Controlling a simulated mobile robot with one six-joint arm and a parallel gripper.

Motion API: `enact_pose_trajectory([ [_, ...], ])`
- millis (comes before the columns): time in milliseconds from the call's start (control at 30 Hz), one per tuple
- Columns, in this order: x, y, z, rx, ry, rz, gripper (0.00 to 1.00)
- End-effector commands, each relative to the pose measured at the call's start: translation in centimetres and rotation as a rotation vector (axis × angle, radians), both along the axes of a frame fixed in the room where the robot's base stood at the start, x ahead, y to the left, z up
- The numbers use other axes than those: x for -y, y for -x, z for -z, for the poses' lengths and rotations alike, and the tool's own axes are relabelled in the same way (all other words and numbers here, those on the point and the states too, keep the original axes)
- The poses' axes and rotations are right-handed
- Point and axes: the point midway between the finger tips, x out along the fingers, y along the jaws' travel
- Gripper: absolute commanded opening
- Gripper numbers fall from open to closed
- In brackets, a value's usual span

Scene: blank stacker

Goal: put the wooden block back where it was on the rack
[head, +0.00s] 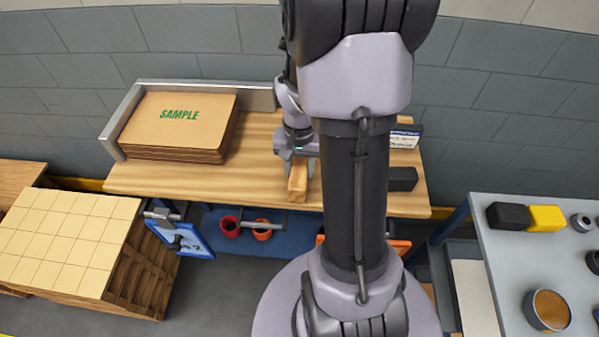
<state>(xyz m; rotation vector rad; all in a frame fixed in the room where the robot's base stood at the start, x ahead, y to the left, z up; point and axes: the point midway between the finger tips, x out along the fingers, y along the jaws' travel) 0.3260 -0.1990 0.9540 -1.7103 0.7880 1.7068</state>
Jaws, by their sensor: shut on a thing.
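The wooden block (298,186) is a small light-brown bar near the front edge of the wooden bench top, left of my arm's thick column. My gripper (299,156) points down and is shut on the block's far end. I cannot tell whether the block touches the bench top or hangs just above it. Most of the gripper's fingers are small and partly hidden by the arm. I cannot make out for sure which thing is the rack; my arm hides the middle of the bench.
The wooden bench (255,168) carries a cardboard stack marked SAMPLE (180,122) in a metal corner guide. A dark block (402,179) and a white label (404,139) lie right of my arm. A pallet stack (70,240) stands left, a grey table (520,262) right.

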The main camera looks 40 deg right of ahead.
Motion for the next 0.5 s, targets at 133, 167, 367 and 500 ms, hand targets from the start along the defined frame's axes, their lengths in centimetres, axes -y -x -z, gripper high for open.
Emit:
enact_pose_trajectory([
  [133, -0.03, -0.02, 0.53, 0.000, 0.000, 0.000, 0.00],
  [167, -0.03, -0.01, 0.51, 0.000, 0.000, 0.000, 0.00],
  [367, -0.05, -0.01, 0.92, 0.000, 0.000, 0.000, 0.40],
  [500, -0.06, -0.01, 0.80, 0.000, 0.000, 0.000, 0.60],
])
